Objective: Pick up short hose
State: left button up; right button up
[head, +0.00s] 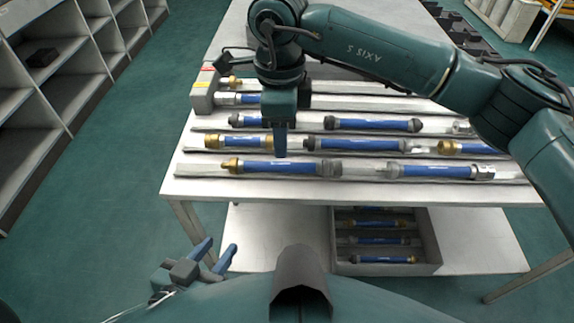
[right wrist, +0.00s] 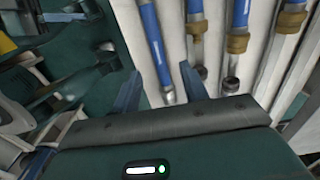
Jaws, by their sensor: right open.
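Several short blue hoses with brass or grey end fittings lie in rows on the white table. In the front row, one hose (head: 270,167) has a brass left end and another hose (head: 440,171) lies to its right. My right gripper (head: 280,155) points down at the front row, its lower finger overlapping the left front hose. In the right wrist view its open fingers (right wrist: 158,78) stand on either side of one blue hose (right wrist: 153,35); whether they touch it I cannot tell. My left gripper (head: 214,256) is open and empty, low in front of the table.
More hoses lie in the rows behind, such as one (head: 373,125) in the third row. A grey bin (head: 436,247) with several hoses stands on the lower shelf (head: 480,247). Grey shelving (head: 75,80) stands at the left, with clear green floor between it and the table.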

aim_at(287, 164)
jog(key=shift+f, duration=0.9)
jog(key=f, duration=0.2)
jog(key=d+f, duration=0.1)
jog(key=f, duration=0.1)
jog(key=shift+s, duration=0.2)
jog(key=shift+f, duration=0.65)
jog(key=shift+c, duration=0.3)
grip_shut()
jog(key=shift+r, duration=0.1)
